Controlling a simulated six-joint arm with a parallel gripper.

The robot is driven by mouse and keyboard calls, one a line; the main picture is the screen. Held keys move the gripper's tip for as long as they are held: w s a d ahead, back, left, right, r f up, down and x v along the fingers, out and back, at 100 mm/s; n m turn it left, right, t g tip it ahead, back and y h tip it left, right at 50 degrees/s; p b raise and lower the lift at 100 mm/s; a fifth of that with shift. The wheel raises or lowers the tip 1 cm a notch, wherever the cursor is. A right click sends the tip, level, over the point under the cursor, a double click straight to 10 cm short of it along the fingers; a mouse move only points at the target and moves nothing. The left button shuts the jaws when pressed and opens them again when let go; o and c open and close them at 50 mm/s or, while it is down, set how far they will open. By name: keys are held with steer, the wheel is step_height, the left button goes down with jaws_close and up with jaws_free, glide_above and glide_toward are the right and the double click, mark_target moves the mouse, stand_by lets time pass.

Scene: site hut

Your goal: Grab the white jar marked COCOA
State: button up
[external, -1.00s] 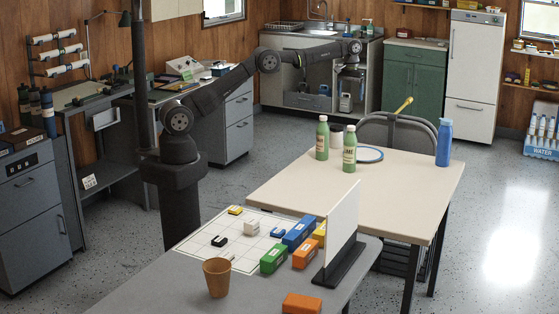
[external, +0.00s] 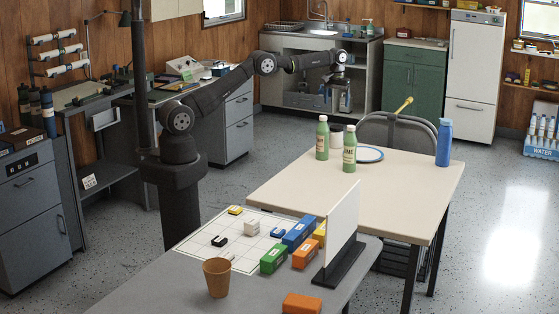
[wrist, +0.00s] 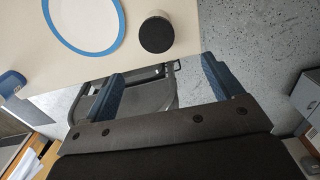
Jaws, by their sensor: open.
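The white jar (external: 336,139) with a dark lid stands on the cream table, partly hidden behind the green bottles in the external view. The wrist view shows the jar's dark round lid (wrist: 156,33) from above, near the table edge; no marking is readable. My gripper (external: 340,82) hangs beyond the table's far side in the external view, apart from the jar. In the wrist view its two blue fingers (wrist: 163,66) are spread wide with nothing between them, and the jar lies ahead of them.
Two green bottles (external: 322,138) (external: 349,149) stand close to the jar. A blue-rimmed plate (external: 369,155) lies beside it, and a blue bottle (external: 444,142) stands at the table's right edge. A grey chair (external: 398,130) stands at the far edge. The cream table's (external: 400,190) front is clear.

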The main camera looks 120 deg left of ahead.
mark_target(337, 127)
step_height(337, 127, down, 11)
steer(key=shift+f, duration=0.1)
steer(key=f, duration=0.5)
steer(key=shift+w+d+f, duration=0.1)
steer(key=shift+w, duration=0.2)
steer(key=c, duration=1.3)
